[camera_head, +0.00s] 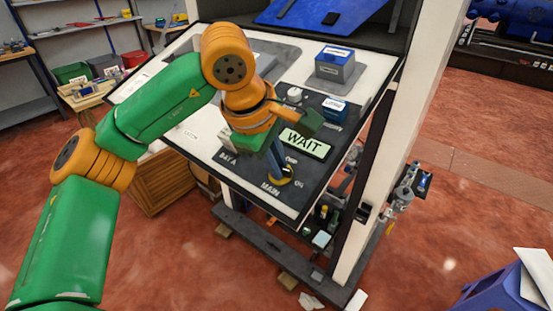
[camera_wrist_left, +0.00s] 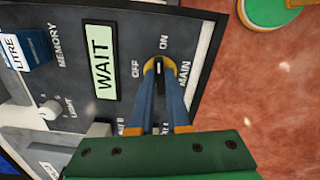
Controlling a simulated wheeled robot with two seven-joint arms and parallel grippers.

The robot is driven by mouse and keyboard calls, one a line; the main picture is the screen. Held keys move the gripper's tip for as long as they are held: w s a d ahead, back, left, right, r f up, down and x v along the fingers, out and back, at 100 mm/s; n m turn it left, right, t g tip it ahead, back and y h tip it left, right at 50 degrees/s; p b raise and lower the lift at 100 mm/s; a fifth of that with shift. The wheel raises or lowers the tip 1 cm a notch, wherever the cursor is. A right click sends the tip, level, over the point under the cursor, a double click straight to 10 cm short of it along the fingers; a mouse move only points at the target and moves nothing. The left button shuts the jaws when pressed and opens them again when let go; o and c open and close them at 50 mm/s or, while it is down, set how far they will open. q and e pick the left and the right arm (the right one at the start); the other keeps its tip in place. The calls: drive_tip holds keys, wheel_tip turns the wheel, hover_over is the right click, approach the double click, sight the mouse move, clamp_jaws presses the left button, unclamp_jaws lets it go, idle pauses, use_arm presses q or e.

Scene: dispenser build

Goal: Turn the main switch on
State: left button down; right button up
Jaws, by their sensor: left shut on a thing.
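The main switch (camera_wrist_left: 158,68) is a small dark lever on the dark panel, by the printed words MAIN, OFF and ON. My left gripper (camera_wrist_left: 158,66) has its yellow fingertips shut on the switch, one on each side. In the head view the left gripper (camera_head: 284,179) points down at the panel's front corner near the word MAIN, and its fingers hide the switch there. Which way the lever is set is hard to tell between the fingertips. A light green display (camera_head: 304,143) reads WAIT; it also shows in the wrist view (camera_wrist_left: 100,62). My right gripper is in neither view.
A small blue block (camera_head: 335,108) sits on the panel behind the display. A white knob (camera_head: 294,95) stands beside it, and a grey box with a blue top (camera_head: 335,67) stands farther back. A white post (camera_head: 397,150) rises right of the panel. Open red floor lies in front.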

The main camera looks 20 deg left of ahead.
use_arm(q)
drive_tip(key=shift+m, duration=1.1)
drive_tip(key=c, duration=0.9)
unclamp_jaws()
drive_tip(key=v, duration=0.7)
